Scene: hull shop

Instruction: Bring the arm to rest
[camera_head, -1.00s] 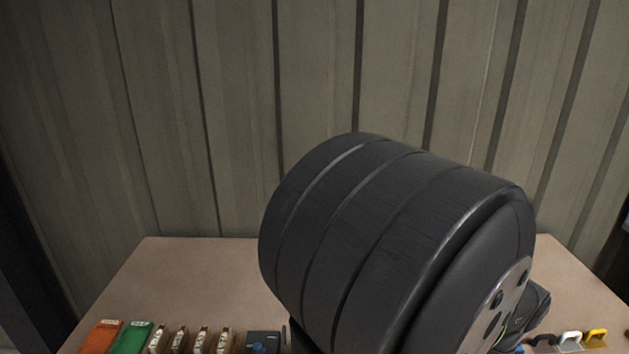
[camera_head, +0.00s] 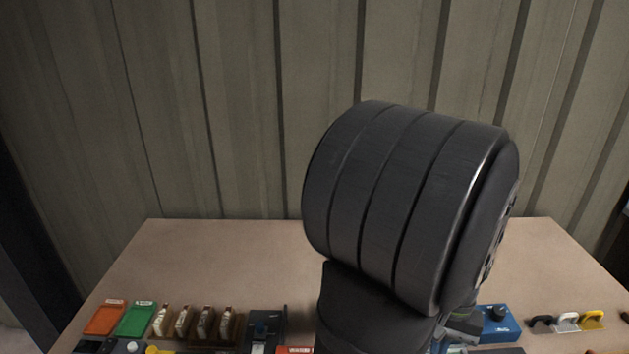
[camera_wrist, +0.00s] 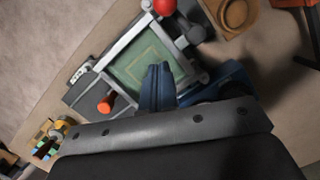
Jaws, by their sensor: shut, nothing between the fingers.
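My arm fills the middle of the head view, its dark ribbed link standing in front of the table (camera_head: 215,260). My gripper (camera_wrist: 158,72) shows in the wrist view as two dark blue fingers pressed together, with nothing between them. The fingers overlap the near part of a green panel (camera_wrist: 138,62) in a grey frame; I cannot tell whether they touch it. In the head view my gripper is hidden or outside the picture.
An orange tray (camera_head: 105,318), a green tray (camera_head: 137,319) and a wooden rack (camera_head: 228,322) line the left front. A blue box (camera_head: 499,323) and a yellow handle (camera_head: 592,320) are at right. A red ball (camera_wrist: 165,6) tops the frame. The back table is clear.

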